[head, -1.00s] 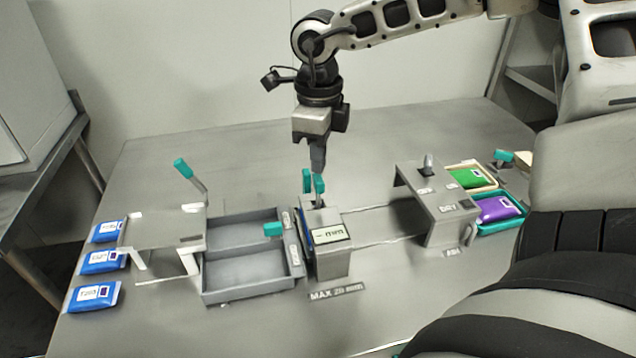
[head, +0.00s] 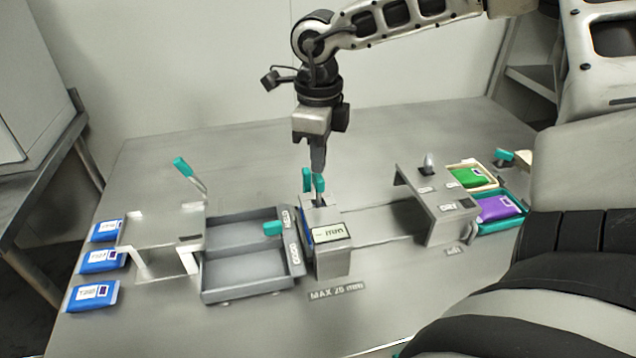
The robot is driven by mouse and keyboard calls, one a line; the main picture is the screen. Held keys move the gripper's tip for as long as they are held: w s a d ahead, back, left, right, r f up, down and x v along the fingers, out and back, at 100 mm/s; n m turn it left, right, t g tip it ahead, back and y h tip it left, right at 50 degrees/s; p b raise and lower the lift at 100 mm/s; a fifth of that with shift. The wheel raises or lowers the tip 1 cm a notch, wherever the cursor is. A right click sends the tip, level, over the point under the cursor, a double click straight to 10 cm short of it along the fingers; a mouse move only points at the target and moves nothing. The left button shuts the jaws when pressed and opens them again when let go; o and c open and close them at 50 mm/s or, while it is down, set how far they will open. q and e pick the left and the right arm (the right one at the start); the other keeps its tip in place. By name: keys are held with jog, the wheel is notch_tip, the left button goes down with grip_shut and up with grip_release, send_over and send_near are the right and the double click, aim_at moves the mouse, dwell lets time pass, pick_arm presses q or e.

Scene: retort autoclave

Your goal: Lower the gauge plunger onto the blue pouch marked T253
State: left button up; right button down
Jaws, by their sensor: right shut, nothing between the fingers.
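The gauge (head: 333,256) is a grey block with a small display reading "-- mm", standing mid-table. Its plunger has a teal handle (head: 307,182) on top. A sliver of blue (head: 307,228) shows at the gauge's left side, mostly hidden, with no readable mark. Several blue pouches lie at the left table edge; the front one (head: 93,296) has a white label too blurred to read surely. My left gripper is not in view.
A grey two-part tray (head: 250,296) stands left of the gauge, beside a metal stand (head: 162,226) with a teal lever. A metal bridge (head: 437,200) stands at right, near a green pouch (head: 468,178) and a purple pouch (head: 498,208) in trays. A "MAX" label lies in front.

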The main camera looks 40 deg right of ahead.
jog(key=shift+f+b, duration=1.1)
jog(key=shift+b, duration=0.1)
jog(key=shift+r, duration=0.15)
jog(key=shift+r+p, duration=1.7)
jog(key=shift+r, duration=1.75)
